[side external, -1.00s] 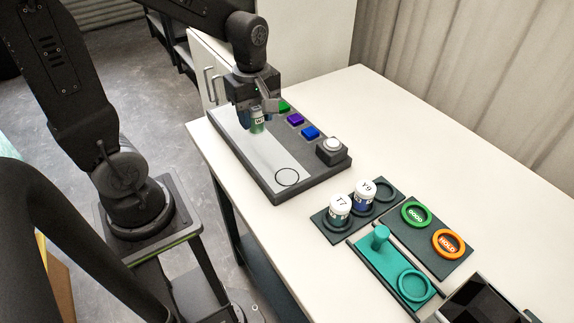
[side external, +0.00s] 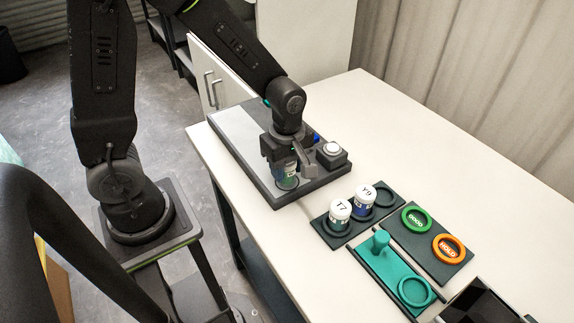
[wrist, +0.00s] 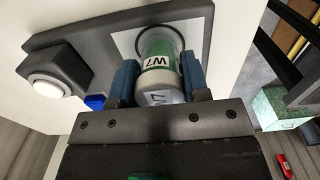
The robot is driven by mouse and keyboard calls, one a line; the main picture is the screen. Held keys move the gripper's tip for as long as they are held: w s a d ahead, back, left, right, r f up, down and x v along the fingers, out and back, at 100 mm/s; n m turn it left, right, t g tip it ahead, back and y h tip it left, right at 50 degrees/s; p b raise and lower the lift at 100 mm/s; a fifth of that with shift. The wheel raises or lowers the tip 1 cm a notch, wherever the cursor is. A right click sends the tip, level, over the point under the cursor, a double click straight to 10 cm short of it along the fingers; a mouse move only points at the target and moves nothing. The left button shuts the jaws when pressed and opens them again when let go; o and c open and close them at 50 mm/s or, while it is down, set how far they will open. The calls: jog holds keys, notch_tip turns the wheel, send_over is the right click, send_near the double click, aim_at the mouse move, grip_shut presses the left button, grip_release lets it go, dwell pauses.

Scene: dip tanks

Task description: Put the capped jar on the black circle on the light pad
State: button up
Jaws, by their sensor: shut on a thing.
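My gripper (side external: 284,160) is shut on the capped jar (side external: 287,177), over the near end of the light pad (side external: 238,131). In the wrist view the jar (wrist: 160,66) is clear with green inside, a W7 label and a pale cap marked W7. It sits between my blue fingers (wrist: 158,88). The black circle (wrist: 178,30) shows as an arc past the jar's bottom. In the side view the circle is mostly hidden by the jar and gripper. The jar's base is at or just above the circle; I cannot tell if it touches the pad.
A box with a white round button (side external: 332,149) stands close beside my gripper. Jars T7 (side external: 340,213) and Y9 (side external: 363,202) stand in a dark rack. A teal stand (side external: 380,252), green ring (side external: 416,220) and orange ring (side external: 448,247) lie nearer.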

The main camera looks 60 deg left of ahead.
jog(key=o, duration=0.9)
jog(key=shift+f, duration=0.15)
jog(key=shift+o, duration=0.2)
notch_tip(320, 180, up, 12)
jog(key=shift+f, duration=0.15)
jog(key=s+r+m+t, duration=0.2)
jog(key=s+m, duration=0.3)
jog(key=m, duration=0.4)
jog(key=s+a+r+m+t, duration=0.1)
jog(key=s+r+m+t, duration=0.2)
jog(key=m, duration=0.6)
jog(key=shift+s+a+r+t, duration=0.2)
jog(key=shift+s+r+t, duration=0.1)
jog(key=shift+s+r, duration=0.75)
